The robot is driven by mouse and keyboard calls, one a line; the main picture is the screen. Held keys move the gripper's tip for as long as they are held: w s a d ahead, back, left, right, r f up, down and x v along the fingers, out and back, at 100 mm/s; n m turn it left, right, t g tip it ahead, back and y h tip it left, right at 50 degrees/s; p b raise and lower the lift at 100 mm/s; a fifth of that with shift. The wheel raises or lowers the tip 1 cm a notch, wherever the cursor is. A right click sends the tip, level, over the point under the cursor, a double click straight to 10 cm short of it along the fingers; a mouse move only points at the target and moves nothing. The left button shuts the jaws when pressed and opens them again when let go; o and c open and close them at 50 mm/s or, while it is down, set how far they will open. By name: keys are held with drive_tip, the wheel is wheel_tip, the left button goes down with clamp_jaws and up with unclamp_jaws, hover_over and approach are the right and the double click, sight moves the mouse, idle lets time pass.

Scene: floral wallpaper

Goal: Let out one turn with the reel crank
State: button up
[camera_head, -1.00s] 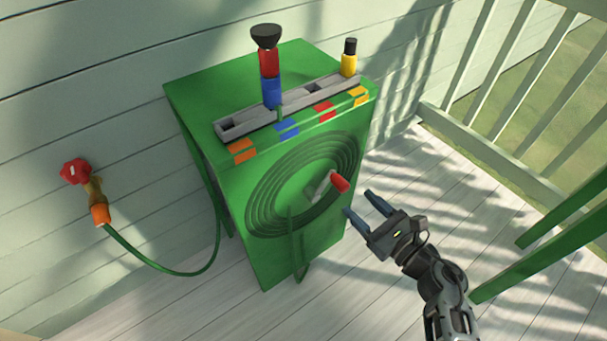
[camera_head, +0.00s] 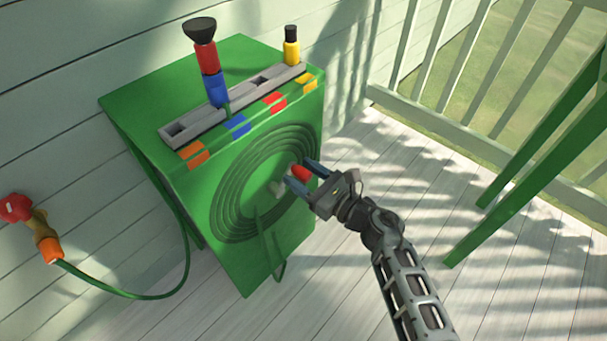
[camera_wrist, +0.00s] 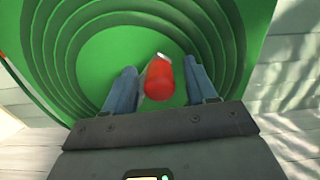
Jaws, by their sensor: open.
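The green hose reel box (camera_head: 270,262) stands against the wall with a coiled reel (camera_head: 235,205) on its front face. The reel crank has a red handle (camera_head: 301,173) on a grey arm (camera_head: 278,187). My gripper (camera_head: 301,172) is open, with one finger on each side of the red handle. In the wrist view, the red handle (camera_wrist: 159,79) lies between my two blue-grey fingers (camera_wrist: 162,85), with a gap visible to the right finger; contact on the left is unclear.
A grey slotted rack (camera_head: 190,126) on the box top holds a red-and-blue nozzle (camera_head: 207,58) and a yellow one (camera_head: 291,50). A tap (camera_head: 40,225) with a green hose is at left. A railing (camera_head: 450,130) and green posts (camera_head: 530,165) stand right. Deck between is clear.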

drive_tip(key=shift+c, duration=0.3)
clamp_jaws()
drive_tip(key=shift+s, duration=0.1)
idle(0.4)
drive_tip(key=shift+s+a+r+n+b, duration=0.25)
drive_tip(key=shift+s+a+n+b, duration=0.25)
drive_tip(key=shift+n+b, duration=0.75)
drive_tip(key=shift+s+a+r+n+b, duration=0.3)
drive_tip(key=shift+s+n+b, duration=0.3)
drive_tip(key=shift+n+b, duration=0.6)
drive_tip(key=shift+s+a+r+n+b, duration=0.2)
drive_tip(key=shift+s+a+n+b, duration=0.55)
drive_tip(key=shift+n, duration=0.8)
drive_tip(key=shift+w+d, duration=0.2)
drive_tip(key=shift+d, duration=0.05)
drive_tip(key=shift+o, duration=0.3)
unclamp_jaws()
drive_tip(key=shift+r, duration=0.1)
